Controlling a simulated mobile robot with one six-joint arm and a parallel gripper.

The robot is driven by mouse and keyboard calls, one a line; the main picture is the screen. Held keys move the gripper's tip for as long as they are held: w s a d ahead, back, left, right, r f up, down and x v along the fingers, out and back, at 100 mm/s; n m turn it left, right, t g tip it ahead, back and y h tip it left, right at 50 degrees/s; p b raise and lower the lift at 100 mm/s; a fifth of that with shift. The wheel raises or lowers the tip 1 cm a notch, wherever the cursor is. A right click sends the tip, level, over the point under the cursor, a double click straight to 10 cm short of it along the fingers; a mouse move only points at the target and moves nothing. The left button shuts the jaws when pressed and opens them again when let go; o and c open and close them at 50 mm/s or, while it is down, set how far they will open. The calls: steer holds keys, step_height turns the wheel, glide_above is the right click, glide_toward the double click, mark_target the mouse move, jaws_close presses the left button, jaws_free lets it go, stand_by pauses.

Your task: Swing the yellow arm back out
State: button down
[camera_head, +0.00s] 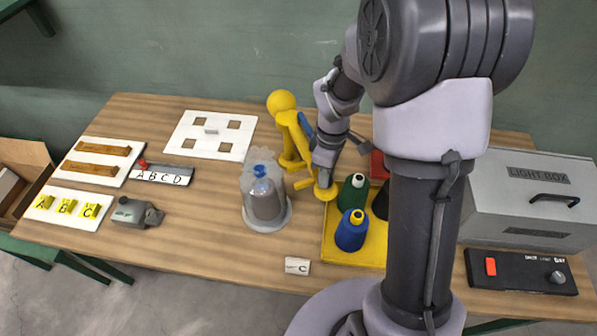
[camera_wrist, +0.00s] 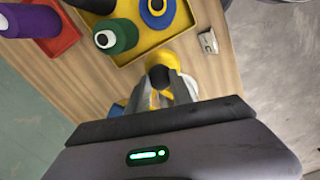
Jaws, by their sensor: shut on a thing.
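The yellow arm (camera_head: 303,184) is a short bar with a round end, low beside the yellow stand (camera_head: 290,135) with a ball on top. My gripper (camera_head: 322,180) reaches down over the round end, at the left edge of the yellow tray. In the wrist view my gripper (camera_wrist: 171,88) is shut on the yellow arm, around a dark knob (camera_wrist: 160,76). The arm's yellow round end (camera_wrist: 183,56) shows beyond the fingers. The fingers hide part of the arm.
The yellow tray (camera_head: 334,252) holds a green cone (camera_head: 353,195), a blue cone (camera_head: 351,232) and a dark one. A bagged cone (camera_head: 265,200) stands close on the left. A C tag (camera_head: 298,266) lies in front. The light box (camera_head: 535,200) stands right. Table between bagged cone and grey device (camera_head: 136,212) is clear.

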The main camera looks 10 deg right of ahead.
steer(key=w+d+n+p, duration=0.4)
steer(key=w+d, duration=0.1)
steer(key=d, duration=0.4)
steer(key=w+d+n+p, duration=0.4)
steer(key=w+d+n, duration=0.1)
steer(key=d, duration=0.4)
steer(key=shift+w+d, duration=0.35)
steer(key=shift+w, duration=0.35)
steer(key=shift+r, duration=0.1)
steer(key=c, duration=1.1)
jaws_free()
steer(key=shift+w, duration=0.15)
steer(key=shift+c, duration=0.2)
step_height(320, 180, up, 17)
steer(key=p, duration=0.2)
steer(key=shift+r, duration=0.15)
